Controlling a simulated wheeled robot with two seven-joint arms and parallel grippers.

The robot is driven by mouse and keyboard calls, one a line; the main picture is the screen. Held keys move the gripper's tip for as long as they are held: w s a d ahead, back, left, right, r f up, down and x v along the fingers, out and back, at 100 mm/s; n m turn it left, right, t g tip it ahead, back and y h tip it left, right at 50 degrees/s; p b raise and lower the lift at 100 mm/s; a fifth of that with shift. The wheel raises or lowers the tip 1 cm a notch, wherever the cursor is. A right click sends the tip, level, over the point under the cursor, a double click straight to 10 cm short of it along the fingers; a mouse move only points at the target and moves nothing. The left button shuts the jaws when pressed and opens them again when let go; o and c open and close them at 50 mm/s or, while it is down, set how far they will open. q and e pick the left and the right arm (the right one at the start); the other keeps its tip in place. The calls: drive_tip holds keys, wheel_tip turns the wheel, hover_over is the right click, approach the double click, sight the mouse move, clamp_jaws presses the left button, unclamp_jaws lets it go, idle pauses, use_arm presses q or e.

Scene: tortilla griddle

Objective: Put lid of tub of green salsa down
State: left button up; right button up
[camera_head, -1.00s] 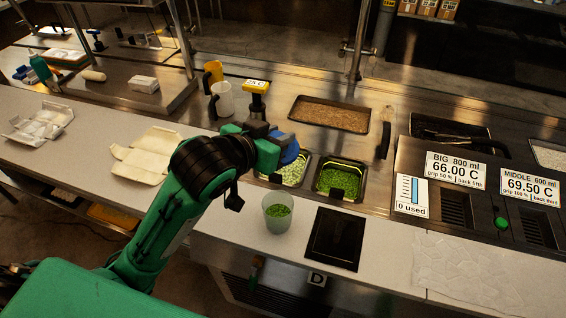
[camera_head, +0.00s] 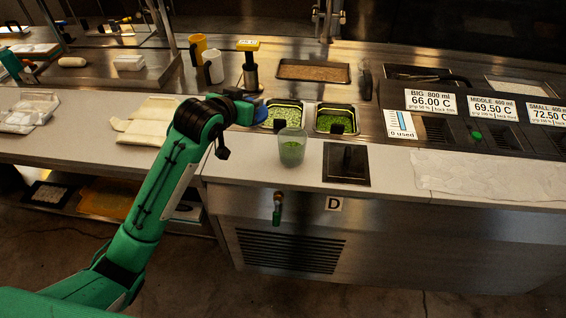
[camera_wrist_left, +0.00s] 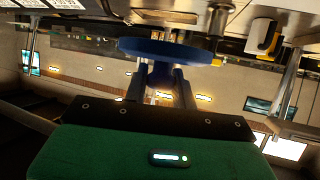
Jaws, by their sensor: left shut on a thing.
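My left gripper (camera_head: 246,109) is shut on a round blue lid (camera_head: 259,113), seen nearly edge-on. In the left wrist view the lid (camera_wrist_left: 165,50) is a flat blue disc with a stem between the two dark fingers (camera_wrist_left: 162,82). In the head view the gripper and lid appear at the left edge of the left sunken pan (camera_head: 283,114); the arm hides part of the lid. A clear tub with green contents (camera_head: 292,150) stands open on the light counter, in front of the pans. My right gripper is not in view.
A second pan of green filling (camera_head: 335,119) sits to the right. A black square plate with a handle (camera_head: 346,164) lies right of the tub. A yellow-topped press (camera_head: 250,65), a white mug (camera_head: 213,66) and a yellow mug (camera_head: 197,48) stand behind. Bare counter shows left of the tub (camera_head: 238,165).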

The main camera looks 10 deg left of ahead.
use_arm(q)
drive_tip(key=p, duration=0.1)
hover_over(256, 162)
wheel_tip(256, 162, down, 8)
drive_tip(key=r, duration=0.1)
wheel_tip(256, 162, down, 7)
drive_tip(key=shift+r+p, duration=0.2)
drive_tip(key=shift+p, duration=0.2)
drive_tip(key=shift+f, duration=0.25)
wheel_tip(256, 162, down, 4)
drive_tip(key=shift+f+p, duration=0.1)
drive_tip(key=shift+p, duration=0.25)
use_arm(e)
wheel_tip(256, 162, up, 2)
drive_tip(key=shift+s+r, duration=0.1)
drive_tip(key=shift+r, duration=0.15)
use_arm(q)
drive_tip(key=shift+f, duration=0.1)
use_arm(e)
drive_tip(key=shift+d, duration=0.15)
